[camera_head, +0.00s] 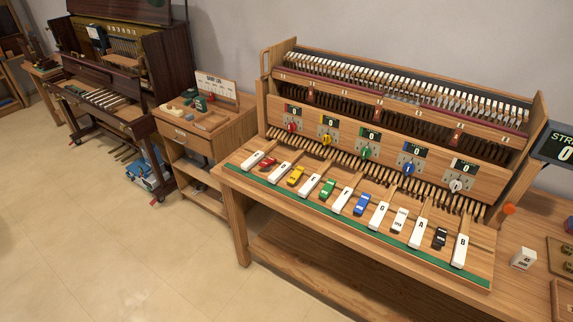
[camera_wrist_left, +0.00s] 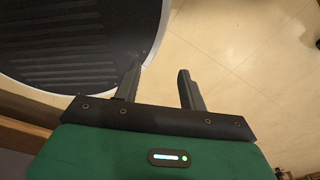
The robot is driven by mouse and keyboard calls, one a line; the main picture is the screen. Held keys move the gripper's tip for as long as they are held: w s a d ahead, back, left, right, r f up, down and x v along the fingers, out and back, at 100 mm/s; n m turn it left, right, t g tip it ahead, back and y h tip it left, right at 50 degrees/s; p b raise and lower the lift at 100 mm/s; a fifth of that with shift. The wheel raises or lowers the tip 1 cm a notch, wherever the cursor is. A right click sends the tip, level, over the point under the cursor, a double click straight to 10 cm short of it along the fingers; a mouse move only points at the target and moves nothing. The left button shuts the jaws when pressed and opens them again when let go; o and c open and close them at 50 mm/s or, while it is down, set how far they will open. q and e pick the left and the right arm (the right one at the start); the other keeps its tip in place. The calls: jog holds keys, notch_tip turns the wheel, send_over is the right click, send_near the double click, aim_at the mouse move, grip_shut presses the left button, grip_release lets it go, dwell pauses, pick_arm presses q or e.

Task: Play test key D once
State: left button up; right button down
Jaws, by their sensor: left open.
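A row of white test keys lies along the front of the wooden bench in the head view. The letters G, A and B read clearly on the right-hand keys. The second white key from the left, test key D by its place in the row (camera_head: 279,171), sits between a red block (camera_head: 267,163) and a yellow block (camera_head: 296,175); its letter is too small to read surely. My left gripper (camera_wrist_left: 160,80) is open and empty above the floor in the left wrist view, with no key in that view. Neither gripper shows in the head view.
The bench's green front strip (camera_head: 330,221) runs below the keys. Behind them stand display panels with coloured knobs and a hammer rack (camera_head: 400,88). A wooden cabinet (camera_head: 205,125) and an upright piano (camera_head: 125,60) stand left. The floor in front is clear.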

pick_arm(q)
grip_shut()
dwell(1.6)
